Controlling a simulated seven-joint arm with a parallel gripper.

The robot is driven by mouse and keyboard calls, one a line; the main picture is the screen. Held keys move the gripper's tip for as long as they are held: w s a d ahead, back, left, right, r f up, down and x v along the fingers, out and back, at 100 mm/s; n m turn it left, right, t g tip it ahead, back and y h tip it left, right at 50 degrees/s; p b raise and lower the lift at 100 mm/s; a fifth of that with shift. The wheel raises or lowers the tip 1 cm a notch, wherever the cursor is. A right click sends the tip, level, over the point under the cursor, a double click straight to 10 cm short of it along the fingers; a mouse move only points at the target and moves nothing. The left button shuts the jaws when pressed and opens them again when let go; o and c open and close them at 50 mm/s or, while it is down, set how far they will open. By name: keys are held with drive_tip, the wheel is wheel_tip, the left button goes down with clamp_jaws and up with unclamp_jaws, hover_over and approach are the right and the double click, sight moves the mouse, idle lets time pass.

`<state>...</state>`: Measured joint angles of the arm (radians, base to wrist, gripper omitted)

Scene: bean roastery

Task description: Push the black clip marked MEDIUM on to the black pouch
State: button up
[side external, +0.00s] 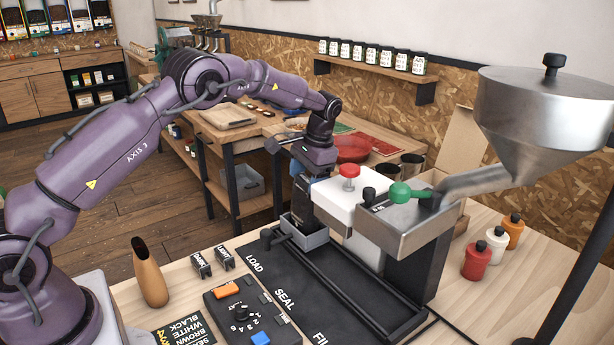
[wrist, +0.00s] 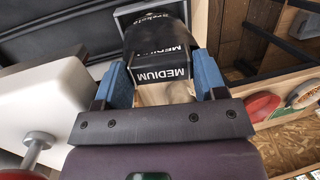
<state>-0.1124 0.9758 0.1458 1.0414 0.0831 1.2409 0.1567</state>
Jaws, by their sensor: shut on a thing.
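The black pouch (side external: 301,207) stands upright in a small grey tray (side external: 318,239) at the end of the black sealing machine. It also shows in the wrist view (wrist: 152,38), with white lettering. My gripper (side external: 308,176) is right above the pouch, pointing down. In the wrist view its blue fingers are shut on the black clip marked MEDIUM (wrist: 163,74), one finger at each side. The clip lies at the pouch's top edge in that view; I cannot tell whether it touches or grips the pouch. In the side view the clip is hidden by my gripper.
Clips marked DARK (side external: 201,264) and LIGHT (side external: 225,258) stand on the bench. A control box (side external: 250,313) and a tan scoop-like vessel (side external: 149,272) are nearby.

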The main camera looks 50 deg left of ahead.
sight(304, 180)
drive_tip(key=shift+s+f, duration=0.1)
drive_tip(key=shift+f, duration=0.35)
drive_tip(key=o, duration=1)
drive_tip(key=shift+o, duration=0.4)
drive_tip(key=shift+d+r, duration=0.1)
drive_tip(key=shift+s+a+v, duration=0.1)
drive_tip(key=shift+s+v, duration=0.05)
drive_tip(key=shift+v, duration=0.8)
drive_tip(key=shift+s+a+v, duration=0.1)
drive_tip(key=shift+a+v, duration=0.05)
drive_tip(key=shift+v, duration=0.8)
drive_tip(key=shift+a+r, duration=0.2)
drive_tip(key=shift+r, duration=1.6)
drive_tip(key=shift+r, duration=0.1)
